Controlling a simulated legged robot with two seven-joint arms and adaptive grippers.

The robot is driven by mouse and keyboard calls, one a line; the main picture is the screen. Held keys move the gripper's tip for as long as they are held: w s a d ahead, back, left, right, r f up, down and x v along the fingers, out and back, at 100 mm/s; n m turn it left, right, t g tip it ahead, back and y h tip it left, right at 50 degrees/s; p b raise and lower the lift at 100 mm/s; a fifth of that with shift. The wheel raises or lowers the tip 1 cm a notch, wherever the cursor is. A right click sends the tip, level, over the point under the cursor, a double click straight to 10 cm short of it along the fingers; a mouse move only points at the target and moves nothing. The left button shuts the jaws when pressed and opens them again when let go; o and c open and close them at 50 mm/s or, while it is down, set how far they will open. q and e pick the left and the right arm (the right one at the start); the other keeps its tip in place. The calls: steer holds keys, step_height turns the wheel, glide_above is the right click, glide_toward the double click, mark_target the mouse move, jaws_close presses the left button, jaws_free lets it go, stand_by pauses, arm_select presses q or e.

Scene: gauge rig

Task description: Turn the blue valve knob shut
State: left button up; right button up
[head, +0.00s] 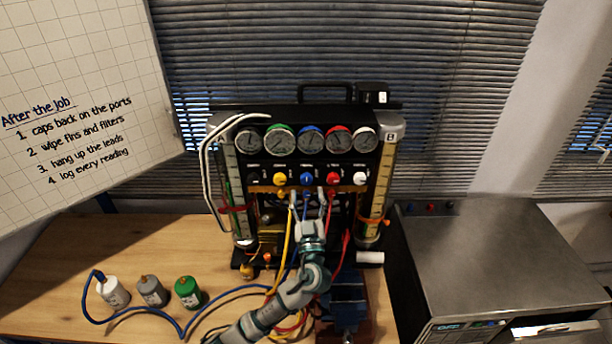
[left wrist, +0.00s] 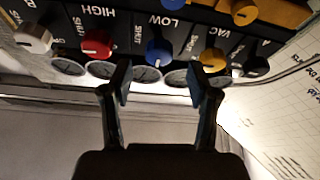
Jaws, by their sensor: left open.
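The blue valve knob (head: 307,179) sits in the middle of a row of knobs on the black gauge panel, under the blue-rimmed gauge (head: 311,140). It also shows in the left wrist view (left wrist: 159,52), with a small light mark on it and the word SHUT on the panel beside it. My left gripper (head: 307,198) is in front of the panel, just below the blue knob in the head view. In the left wrist view the gripper (left wrist: 158,84) is open and empty, its fingertips on either side of the knob's line. Contact is not visible. My right gripper is not in view.
A yellow knob (head: 280,179) and a red knob (head: 333,178) flank the blue one closely. Hoses hang below the panel. White, grey and green canisters (head: 188,292) stand on the wooden bench at left. A steel-topped box (head: 485,255) stands at right.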

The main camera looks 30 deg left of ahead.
mark_target(307, 182)
arm_select(q)
steer(key=p+x, duration=0.1)
steer(key=x, duration=0.4)
jaws_close()
